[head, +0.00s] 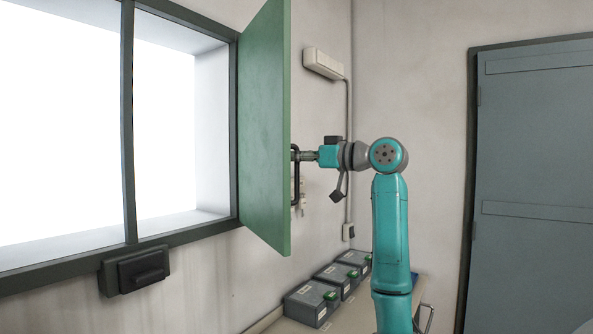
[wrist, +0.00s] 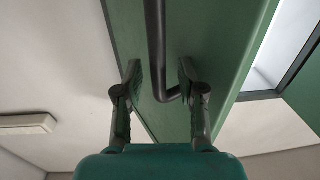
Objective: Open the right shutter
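The right shutter (head: 263,130) is a green panel at the right side of the dark window frame (head: 128,120). It stands swung out from the window, and the opening beside it is bright. A black bar handle (head: 295,180) is on its right-hand face, partly hidden by the panel edge. My gripper (head: 297,155) is at this handle. In the wrist view the shutter (wrist: 220,60) fills the middle, and the handle (wrist: 155,35) runs down between the two fingers of my gripper (wrist: 160,72). The fingers are apart, with a visible gap on each side of the bar.
Grey boxes with green latches (head: 312,302) stand on a bench below. A dark box (head: 135,270) is fixed under the window. A pale wall unit (head: 323,63) and conduit are behind the shutter. A grey door (head: 535,180) is at the right.

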